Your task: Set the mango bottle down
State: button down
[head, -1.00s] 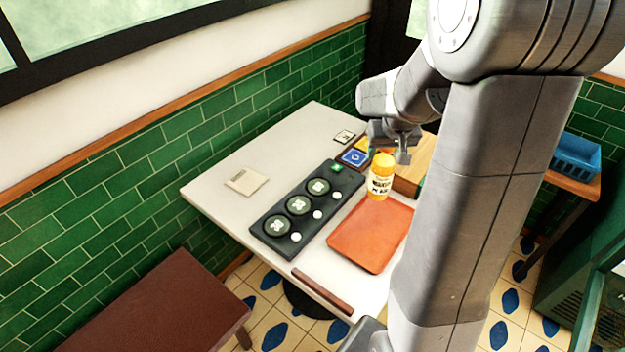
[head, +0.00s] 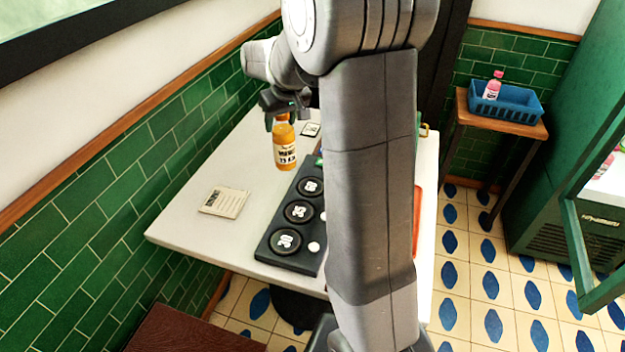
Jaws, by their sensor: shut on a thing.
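The mango bottle (head: 285,145) is orange with a pale label and stands upright in the grip of my gripper (head: 284,116). My gripper is shut on its top.
The black panel (head: 262,248) has several round dials. A cream card (head: 225,202) lies on the table's left. A small card (head: 311,129) lies at the back. My arm hides most of the orange tray (head: 417,220). A blue basket (head: 519,107) with a pink bottle (head: 493,87) stands on a side table.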

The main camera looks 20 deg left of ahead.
jog(key=s+x, duration=0.2)
jog(key=x, duration=0.7)
jog(key=shift+f+n+b, duration=0.3)
jog(key=shift+f+n, duration=0.1)
jog(key=shift+f, duration=0.1)
jog(key=shift+w+a, duration=0.1)
jog(key=shift+w, duration=0.05)
jog(key=shift+f, duration=0.2)
jog(key=c, duration=0.6)
grip_release()
jog(key=shift+c, duration=0.2)
jog(key=shift+r, duration=0.1)
